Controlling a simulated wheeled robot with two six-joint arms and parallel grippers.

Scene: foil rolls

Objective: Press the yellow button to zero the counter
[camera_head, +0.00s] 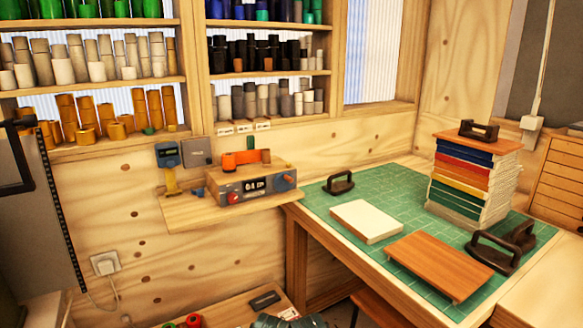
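A small counter unit (250,185) with a grey front and a dark display (256,185) stands on a wooden wall shelf (188,214). The display shows pale characters too small to read surely. An orange part lies on top. Left of it, a blue device (168,155) hangs on the wall above a yellow stem-like part (171,182). I cannot make out a yellow button for certain. Neither of my grippers is in view.
Right is a green-topped bench (390,202) with a pale block (366,221), a wooden board (438,265), a book stack (470,180) and dark handled weights (340,183). Racks of rolls (100,60) fill the wall above. Space before the shelf looks clear.

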